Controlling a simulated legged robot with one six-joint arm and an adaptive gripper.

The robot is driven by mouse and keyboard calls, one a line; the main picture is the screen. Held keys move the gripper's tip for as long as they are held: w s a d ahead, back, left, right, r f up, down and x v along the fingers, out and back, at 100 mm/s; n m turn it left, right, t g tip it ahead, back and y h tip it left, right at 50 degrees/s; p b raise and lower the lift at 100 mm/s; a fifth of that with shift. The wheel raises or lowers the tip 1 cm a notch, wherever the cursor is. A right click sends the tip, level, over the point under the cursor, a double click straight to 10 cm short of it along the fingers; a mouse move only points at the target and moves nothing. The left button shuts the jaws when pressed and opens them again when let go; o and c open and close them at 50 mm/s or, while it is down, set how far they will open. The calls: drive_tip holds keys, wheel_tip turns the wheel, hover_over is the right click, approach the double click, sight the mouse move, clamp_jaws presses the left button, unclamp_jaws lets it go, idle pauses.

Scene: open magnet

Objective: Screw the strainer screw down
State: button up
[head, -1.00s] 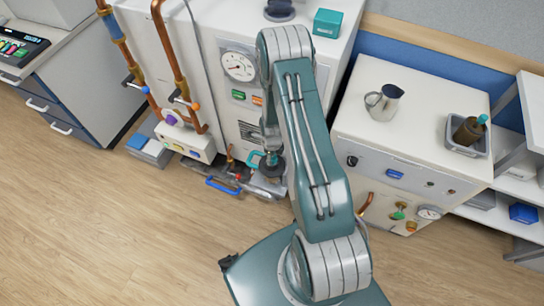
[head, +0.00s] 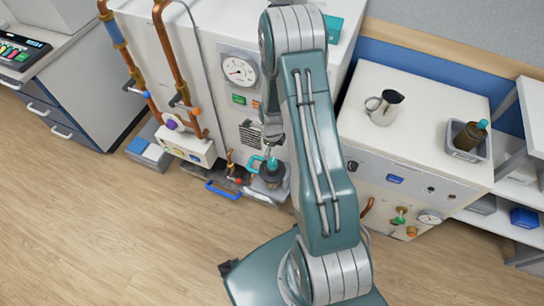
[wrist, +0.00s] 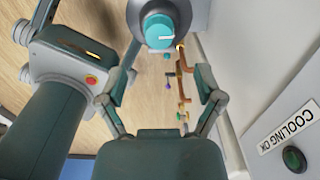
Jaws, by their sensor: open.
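The strainer screw, a teal round cap with a white line across it, shows at the top middle of the wrist view (wrist: 158,30). In the head view it is the small teal top (head: 272,164) of a dark, low fitting at the foot of the white machine. My gripper (wrist: 163,85) is open and empty, its two fingers spread apart, and the cap shows beyond the fingertips, apart from them. In the head view my gripper (head: 268,131) is above the fitting, partly hidden by my arm. The cap's thread is not visible.
A blue handle (head: 222,189) and copper pipes (head: 170,50) are left of the fitting. The white machine wall (wrist: 235,70) runs close along the wrist view's right side. A white cabinet (head: 390,155) with a jug (head: 385,107) stands right. The wooden floor in front is clear.

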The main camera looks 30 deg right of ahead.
wheel_tip(320, 180, up, 4)
drive_tip(key=shift+f, duration=0.1)
idle(0.5)
wheel_tip(320, 180, up, 12)
drive_tip(key=n+t, duration=0.1)
drive_tip(key=n, duration=0.5)
hover_over(271, 161)
drive_tip(key=a, duration=0.2)
drive_tip(key=s+a+r+n+t, duration=0.1)
drive_tip(key=a+r+n, duration=0.15)
drive_tip(key=r, duration=0.35)
drive_tip(key=s+a+r+n+t, duration=0.1)
drive_tip(key=s+a+r+n, duration=0.1)
drive_tip(key=r+n, duration=0.25)
drive_tip(key=s+a+r+n+t, duration=0.1)
drive_tip(key=s+a+r+n, duration=0.2)
drive_tip(key=s+r+n, duration=0.4)
drive_tip(key=s+a+r+n+t, duration=0.1)
drive_tip(key=s+a+r+n, duration=0.1)
drive_tip(key=s+r+n, duration=0.5)
drive_tip(key=shift+s+a+r+n+t, duration=0.35)
drive_tip(key=shift+s+n, duration=0.45)
drive_tip(key=shift+s, duration=0.45)
